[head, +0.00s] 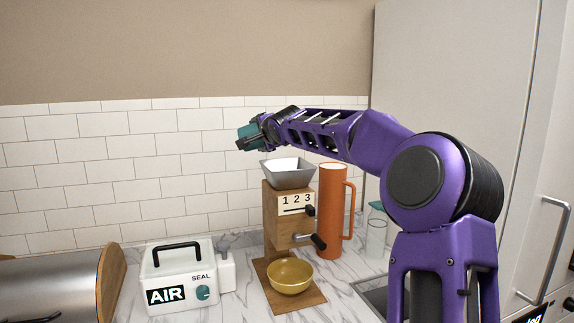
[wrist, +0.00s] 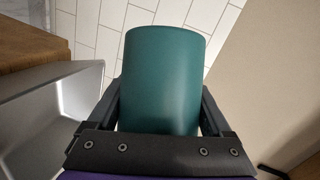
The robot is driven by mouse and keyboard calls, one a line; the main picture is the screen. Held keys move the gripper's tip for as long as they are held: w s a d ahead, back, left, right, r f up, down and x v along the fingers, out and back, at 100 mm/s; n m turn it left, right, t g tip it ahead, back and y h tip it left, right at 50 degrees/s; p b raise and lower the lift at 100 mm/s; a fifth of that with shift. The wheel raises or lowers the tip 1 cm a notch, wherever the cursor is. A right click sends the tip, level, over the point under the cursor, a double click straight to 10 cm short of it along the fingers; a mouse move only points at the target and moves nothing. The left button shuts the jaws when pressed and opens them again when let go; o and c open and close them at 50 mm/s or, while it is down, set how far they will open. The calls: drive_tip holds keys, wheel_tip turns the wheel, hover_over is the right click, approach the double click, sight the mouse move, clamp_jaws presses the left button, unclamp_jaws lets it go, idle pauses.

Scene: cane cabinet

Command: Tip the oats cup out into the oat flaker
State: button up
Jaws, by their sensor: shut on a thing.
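My gripper (head: 259,132) is shut on a teal cup (wrist: 160,80), with one finger on each side of it in the wrist view. In the head view the cup (head: 248,138) is above and a little left of the flaker's hopper, apart from it, and looks tilted. Its mouth and contents are hidden. The oat flaker (head: 276,222) is a wooden mill with a dial marked 1 2 3, a crank and a grey square hopper (head: 289,178). The hopper (wrist: 40,110) also shows at the left of the wrist view. Its visible inside looks bare there.
A mustard bowl (head: 290,279) stands on the flaker's wooden base. An orange jug (head: 331,215) is close behind right, with a glass bottle (head: 376,238) beyond. A white AIR sealer (head: 179,278) and a bread bin (head: 62,287) stand left. The tiled wall (head: 120,160) is behind.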

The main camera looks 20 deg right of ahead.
drive_tip(key=shift+s+d+f+m+y, duration=0.15)
drive_tip(key=shift+d+f+m+y, duration=0.15)
drive_tip(key=shift+d+m, duration=0.3)
drive_tip(key=shift+s+d+f+m+t+b, duration=0.1)
drive_tip(key=shift+d+f+m+t+b, duration=0.2)
drive_tip(key=shift+m+t+b, duration=0.75)
idle(0.4)
drive_tip(key=shift+s+d+r+m+t+y+b, duration=0.15)
drive_tip(key=shift+d+r+m+b, duration=0.15)
drive_tip(key=shift+m+b, duration=0.45)
drive_tip(key=shift+s+d+r+m+t+y+b, duration=0.1)
drive_tip(key=shift+d+r+m+y+b, duration=0.1)
drive_tip(key=shift+r+m+b, duration=0.45)
idle(1.5)
